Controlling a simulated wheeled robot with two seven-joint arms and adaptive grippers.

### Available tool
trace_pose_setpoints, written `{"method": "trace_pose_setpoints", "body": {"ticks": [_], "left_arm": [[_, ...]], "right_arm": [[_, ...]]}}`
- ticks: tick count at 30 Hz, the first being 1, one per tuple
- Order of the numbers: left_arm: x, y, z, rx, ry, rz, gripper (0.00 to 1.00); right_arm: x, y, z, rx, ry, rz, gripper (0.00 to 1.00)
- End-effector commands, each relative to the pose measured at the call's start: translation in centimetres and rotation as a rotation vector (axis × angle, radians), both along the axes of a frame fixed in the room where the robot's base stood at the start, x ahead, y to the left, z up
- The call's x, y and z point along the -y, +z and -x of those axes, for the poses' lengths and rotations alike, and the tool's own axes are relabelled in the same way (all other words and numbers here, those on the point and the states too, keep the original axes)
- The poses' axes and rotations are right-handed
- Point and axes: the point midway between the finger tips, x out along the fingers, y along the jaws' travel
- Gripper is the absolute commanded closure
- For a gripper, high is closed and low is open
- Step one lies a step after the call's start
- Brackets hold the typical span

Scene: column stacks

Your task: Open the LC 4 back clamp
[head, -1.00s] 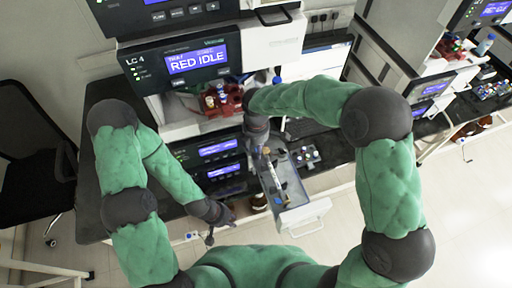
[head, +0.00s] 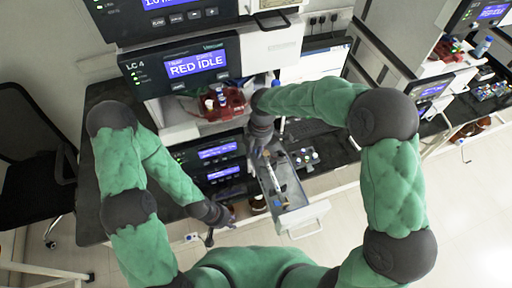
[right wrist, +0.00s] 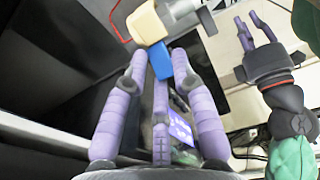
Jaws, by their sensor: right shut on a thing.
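The LC 4 unit (head: 187,64) shows "RED IDLE" on its screen. Below and to its right, a grey drawer (head: 312,209) stands pulled out, with a slim white column (head: 278,181) lying along it. My right gripper (head: 262,154) is over the drawer's inner end, largely hidden by its own wrist. In the right wrist view my right gripper (right wrist: 160,58) is shut on a blue clamp lever (right wrist: 160,63) with a cream body (right wrist: 146,24). Whether this is the back clamp I cannot tell. My left gripper (head: 218,226), low in front of the bench, also shows in the right wrist view (right wrist: 250,28), fingers apart and empty.
A red tray (head: 232,106) with small bottles sits under the LC 4 screen. Stacked modules with lit screens (head: 217,152) stand left of the drawer. A vial rack (head: 303,157) is to its right. A black chair (head: 38,150) stands far left.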

Motion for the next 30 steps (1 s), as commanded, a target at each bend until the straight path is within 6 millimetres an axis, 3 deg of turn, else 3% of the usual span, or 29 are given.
{"method": "trace_pose_setpoints", "body": {"ticks": [5,11,30], "left_arm": [[0.0,0.7,0.0,0.0,0.0,0.0,0.75],[0.0,-0.6,0.0,0.0,0.0,0.0,0.75],[0.0,-11.2,0.0,0.0,0.0,0.0,0.75]], "right_arm": [[0.8,-0.3,0.6,-0.065,-0.005,-0.118,1.0],[1.7,-0.5,0.3,-0.123,-0.003,-0.296,1.0],[4.3,-1.3,-0.7,-0.293,-0.001,-0.827,1.0]]}}
